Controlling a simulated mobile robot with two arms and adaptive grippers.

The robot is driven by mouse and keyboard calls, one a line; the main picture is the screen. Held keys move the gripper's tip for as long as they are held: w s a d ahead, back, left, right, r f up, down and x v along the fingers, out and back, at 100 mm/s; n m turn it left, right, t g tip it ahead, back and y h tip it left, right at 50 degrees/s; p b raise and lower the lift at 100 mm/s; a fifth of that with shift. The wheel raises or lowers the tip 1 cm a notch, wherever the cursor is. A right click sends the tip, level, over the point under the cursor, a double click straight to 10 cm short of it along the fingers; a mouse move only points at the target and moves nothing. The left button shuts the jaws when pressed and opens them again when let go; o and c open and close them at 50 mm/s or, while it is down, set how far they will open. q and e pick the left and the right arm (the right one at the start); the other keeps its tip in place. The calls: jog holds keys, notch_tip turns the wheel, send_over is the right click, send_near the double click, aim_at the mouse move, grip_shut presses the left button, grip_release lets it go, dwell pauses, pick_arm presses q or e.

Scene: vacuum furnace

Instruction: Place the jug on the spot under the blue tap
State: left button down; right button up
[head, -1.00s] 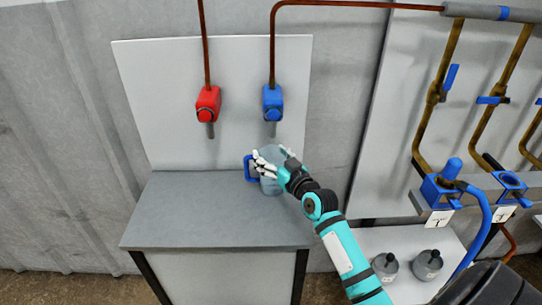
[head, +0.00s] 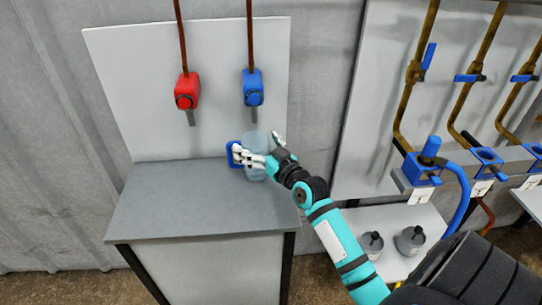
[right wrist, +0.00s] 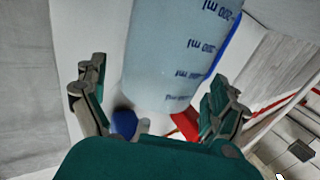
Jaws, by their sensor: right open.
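The jug (head: 257,141) is pale, see-through blue with a blue handle at its left in the head view. It appears upright on the grey counter (head: 170,200), near the back panel and below the blue tap (head: 253,88). My right gripper (head: 260,148) is open, with its fingers on either side of the jug. In the right wrist view the jug (right wrist: 175,60) shows ml marks, upside down, between the spread fingers (right wrist: 155,102), with gaps beside it. The spot under the tap is hidden by the jug and hand. My left gripper is not in view.
A red tap (head: 187,90) hangs left of the blue one. The counter's left part is clear. To the right are brass pipes with blue valves, a blue hose (head: 464,195) and two grey bottles (head: 411,240) on a lower white shelf.

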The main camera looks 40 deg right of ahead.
jog(key=s, duration=0.9)
jog(key=shift+s+a+b, duration=0.15)
jog(key=shift+s+b, duration=0.15)
jog(key=shift+s, duration=0.05)
